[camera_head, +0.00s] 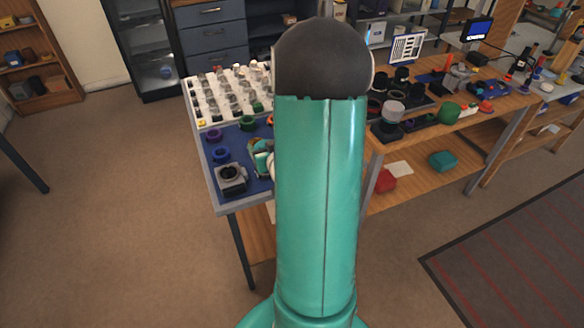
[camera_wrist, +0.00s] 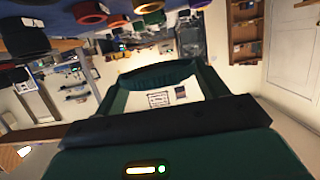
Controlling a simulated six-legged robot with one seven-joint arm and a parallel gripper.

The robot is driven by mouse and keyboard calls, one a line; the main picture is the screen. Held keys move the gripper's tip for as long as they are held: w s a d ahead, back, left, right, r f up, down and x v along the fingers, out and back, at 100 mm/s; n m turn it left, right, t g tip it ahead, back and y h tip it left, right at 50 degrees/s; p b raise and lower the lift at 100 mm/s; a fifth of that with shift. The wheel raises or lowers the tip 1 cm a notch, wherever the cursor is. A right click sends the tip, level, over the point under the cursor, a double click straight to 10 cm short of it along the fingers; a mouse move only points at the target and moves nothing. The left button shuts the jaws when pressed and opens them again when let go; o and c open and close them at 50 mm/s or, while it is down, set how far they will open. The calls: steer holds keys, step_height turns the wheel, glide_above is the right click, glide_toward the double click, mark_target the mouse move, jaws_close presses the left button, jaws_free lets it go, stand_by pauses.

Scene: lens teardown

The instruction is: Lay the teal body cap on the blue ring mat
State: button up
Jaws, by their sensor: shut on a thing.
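My gripper (camera_wrist: 158,82) is shut on the teal body cap (camera_wrist: 155,76), a dark teal curved piece between the fingertips in the wrist view. In the head view part of my gripper shows beside the blue work surface, at the left edge of my arm; the cap cannot be made out there. The blue ring mat (camera_head: 221,153) is a small ring on the blue surface, left of my gripper and apart from it. A purple ring (camera_head: 214,135) lies just behind it. The wrist view looks tilted, with the work surface along its top.
A silver and black camera body (camera_head: 231,178) stands near the table's front edge. Green (camera_head: 246,122) and orange rings lie farther back. A white tray (camera_head: 225,95) of small parts is behind them. A wooden bench with tools is at right. My arm hides the middle.

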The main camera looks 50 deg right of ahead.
steer(key=s+d+f, duration=0.1)
steer(key=f, duration=0.1)
steer(key=s+d+f, duration=0.3)
steer(key=d+f, duration=0.1)
steer(key=shift+s+d+f, duration=0.15)
steer(key=shift+s+f, duration=0.15)
steer(key=shift+s, duration=0.1)
step_height(320, 180, down, 3)
steer(key=shift+s+d, duration=0.15)
steer(key=shift+f, duration=0.3)
steer(key=shift+f, duration=0.1)
steer(key=shift+f, duration=0.55)
steer(key=o, duration=0.9)
steer(key=shift+o, duration=0.2)
steer(key=shift+s, duration=0.1)
